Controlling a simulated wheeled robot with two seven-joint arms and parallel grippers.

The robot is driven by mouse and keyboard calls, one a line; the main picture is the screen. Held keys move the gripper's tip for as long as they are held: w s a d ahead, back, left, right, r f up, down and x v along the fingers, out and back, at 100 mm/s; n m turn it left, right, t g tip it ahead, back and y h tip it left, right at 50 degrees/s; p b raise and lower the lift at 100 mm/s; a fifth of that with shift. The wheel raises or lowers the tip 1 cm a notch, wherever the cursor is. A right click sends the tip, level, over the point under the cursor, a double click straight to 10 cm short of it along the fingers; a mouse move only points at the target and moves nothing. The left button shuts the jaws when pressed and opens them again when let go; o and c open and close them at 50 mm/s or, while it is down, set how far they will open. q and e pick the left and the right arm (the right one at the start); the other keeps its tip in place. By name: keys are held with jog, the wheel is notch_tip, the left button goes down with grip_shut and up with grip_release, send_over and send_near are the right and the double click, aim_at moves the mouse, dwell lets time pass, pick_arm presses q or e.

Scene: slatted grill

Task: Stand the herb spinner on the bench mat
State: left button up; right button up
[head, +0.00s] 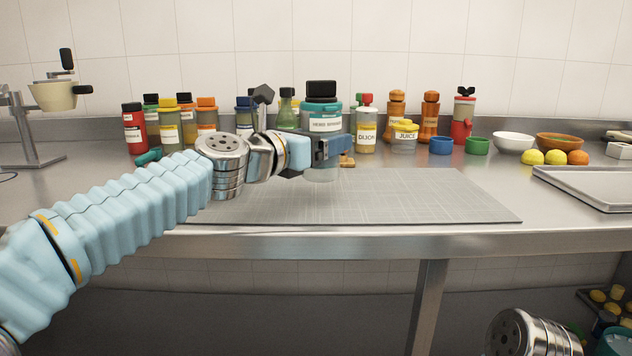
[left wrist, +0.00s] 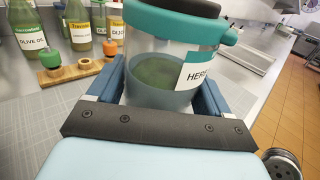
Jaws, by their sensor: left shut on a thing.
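The herb spinner (head: 324,124) is a clear jar with a teal lid, a dark top and a white label. It is upright over the back part of the grey bench mat (head: 430,195). My left gripper (head: 332,150) is shut on its body, hiding part of it. In the left wrist view the blue fingers lie on both sides of the spinner (left wrist: 158,92), and green contents show inside. I cannot tell whether its base touches the mat. The mat also shows in the left wrist view (left wrist: 40,112). My right gripper is out of view.
Several sauce bottles, including a dijon bottle (head: 366,128), line the back of the bench. Blue (head: 441,146) and green (head: 477,146) cups, bowls and a metal tray (head: 590,185) are to the right. The front and right of the mat are clear.

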pick_arm(q)
jog(key=shift+w+a+f, duration=0.3)
jog(key=shift+f, duration=0.25)
jog(key=f+b, duration=0.3)
jog(key=shift+w+a+f, duration=0.15)
jog(key=shift+w+f, duration=0.1)
jog(key=shift+f, duration=0.1)
jog(key=shift+r, duration=0.15)
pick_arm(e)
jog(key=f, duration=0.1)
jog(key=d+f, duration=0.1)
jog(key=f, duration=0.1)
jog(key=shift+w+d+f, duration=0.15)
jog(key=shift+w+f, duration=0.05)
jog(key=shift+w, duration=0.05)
pick_arm(q)
jog(key=o, duration=1.2)
jog(key=shift+f, duration=0.2)
jog(key=shift+o, duration=0.2)
jog(key=shift+r, duration=0.25)
jog(key=b+v, duration=0.1)
jog(key=v, duration=1.1)
jog(key=shift+f+b, duration=0.1)
jog(key=shift+b, duration=0.2)
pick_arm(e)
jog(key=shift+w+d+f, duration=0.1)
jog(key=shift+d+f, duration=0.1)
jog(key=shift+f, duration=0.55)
